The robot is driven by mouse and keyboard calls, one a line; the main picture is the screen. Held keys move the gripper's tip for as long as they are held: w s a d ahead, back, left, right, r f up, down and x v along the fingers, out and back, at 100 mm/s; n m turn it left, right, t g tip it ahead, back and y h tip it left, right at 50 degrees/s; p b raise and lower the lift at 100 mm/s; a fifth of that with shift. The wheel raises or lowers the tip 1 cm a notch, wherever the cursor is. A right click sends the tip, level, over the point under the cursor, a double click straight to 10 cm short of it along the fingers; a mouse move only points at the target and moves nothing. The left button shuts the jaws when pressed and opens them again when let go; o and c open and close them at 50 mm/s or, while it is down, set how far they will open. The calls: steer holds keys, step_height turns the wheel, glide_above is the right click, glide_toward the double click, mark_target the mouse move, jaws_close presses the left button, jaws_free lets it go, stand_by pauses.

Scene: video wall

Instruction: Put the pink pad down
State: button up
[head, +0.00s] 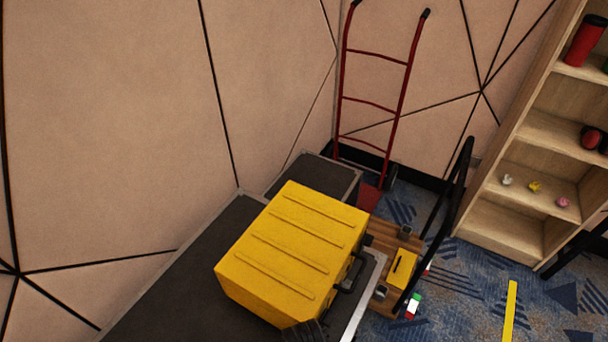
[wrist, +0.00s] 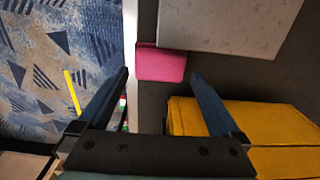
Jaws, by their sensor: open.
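The pink pad (wrist: 161,65) shows in the wrist view, on or just above the dark top (wrist: 148,20) near its pale edge strip. Its far side meets the edge of a light grey panel (wrist: 230,22); I cannot tell whether they touch. My gripper (wrist: 160,75) is open, with its two dark fingers apart on either side of the pad's near end. No finger clearly presses on the pad. The pad is not visible in the head view.
A yellow case (head: 290,250) stands on the dark top, close to the right finger; it also shows in the wrist view (wrist: 245,125). A wooden cart (head: 390,240), red hand truck (head: 375,100) and shelf (head: 510,225) stand beyond. Patterned carpet (wrist: 50,60) lies left of the edge.

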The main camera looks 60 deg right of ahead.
step_height(320, 180, up, 8)
stand_by(0.4)
steer(key=w+a+r+n+t+h, duration=0.1)
steer(key=w+r+n+t+h, duration=0.55)
steer(key=w+r, duration=1.95)
steer(key=a+r+n+t+y, duration=0.15)
steer(key=a+r+t, duration=0.3)
steer(key=r, duration=0.65)
steer(key=a+r+n+t+y, duration=0.1)
steer(key=a+r+n+t, duration=0.3)
steer(key=r, duration=0.6)
steer(key=a+r+n+t+y, duration=0.1)
steer(key=a+r+t, duration=0.1)
steer(key=r+t, duration=0.65)
steer(key=s+a+r+n+t+y, duration=0.1)
steer(key=s+a+r+n+t, duration=0.1)
steer(key=s+r, duration=0.3)
steer(key=s+a+r+n+t+y, duration=0.2)
steer(key=s+a+r, duration=0.2)
steer(key=r, duration=0.8)
steer(key=shift+s+a+r, duration=0.15)
steer(key=shift+s+a, duration=0.05)
steer(key=shift+s, duration=1)
